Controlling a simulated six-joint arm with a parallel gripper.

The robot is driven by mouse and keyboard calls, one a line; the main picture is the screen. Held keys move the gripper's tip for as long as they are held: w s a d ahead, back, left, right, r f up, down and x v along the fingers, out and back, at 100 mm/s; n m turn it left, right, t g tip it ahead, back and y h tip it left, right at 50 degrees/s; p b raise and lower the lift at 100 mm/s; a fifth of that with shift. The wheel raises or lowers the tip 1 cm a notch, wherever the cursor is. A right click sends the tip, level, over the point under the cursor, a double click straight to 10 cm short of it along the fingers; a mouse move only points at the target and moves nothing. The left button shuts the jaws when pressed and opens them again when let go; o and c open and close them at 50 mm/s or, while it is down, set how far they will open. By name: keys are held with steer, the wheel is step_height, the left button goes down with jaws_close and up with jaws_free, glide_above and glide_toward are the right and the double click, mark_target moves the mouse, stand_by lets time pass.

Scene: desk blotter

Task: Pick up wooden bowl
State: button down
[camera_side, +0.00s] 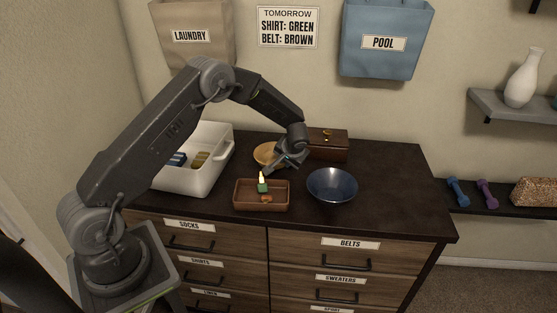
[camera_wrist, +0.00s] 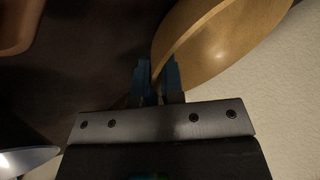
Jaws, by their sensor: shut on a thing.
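The wooden bowl (camera_side: 263,153) is light tan and round. It is at the back of the dark dresser top in the side view, partly hidden by my gripper (camera_side: 276,164). In the wrist view the bowl (camera_wrist: 225,40) fills the top right, and its rim runs down between the blue fingertips of my gripper (camera_wrist: 157,75). The fingers are shut on that rim. I cannot tell whether the bowl touches the dresser top.
A brown tray (camera_side: 262,207) with a green-and-white bottle is in front. A blue bowl (camera_side: 332,187) is to the right, a dark wooden box (camera_side: 328,144) behind. A white bin (camera_side: 206,178) stands left. The dresser's right side (camera_side: 395,185) is clear.

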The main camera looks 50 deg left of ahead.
steer(key=r, duration=1)
steer(key=shift+d, duration=0.25)
steer(key=s+d+r+m+t+h, duration=0.25)
steer(key=s+d+r+m, duration=0.5)
steer(key=d, duration=0.65)
steer(key=w+a+f+n+g+y, duration=0.2)
steer(key=w+a+f+n, duration=0.45)
steer(key=a, duration=0.45)
steer(key=f, duration=0.6)
steer(key=shift+s+a+f, duration=0.1)
steer(key=shift+a+f, duration=0.15)
steer(key=shift+a, duration=0.05)
steer(key=shift+f, duration=2.15)
steer(key=shift+f, duration=0.1)
steer(key=c, duration=1.2)
jaws_free()
steer(key=shift+c, duration=0.2)
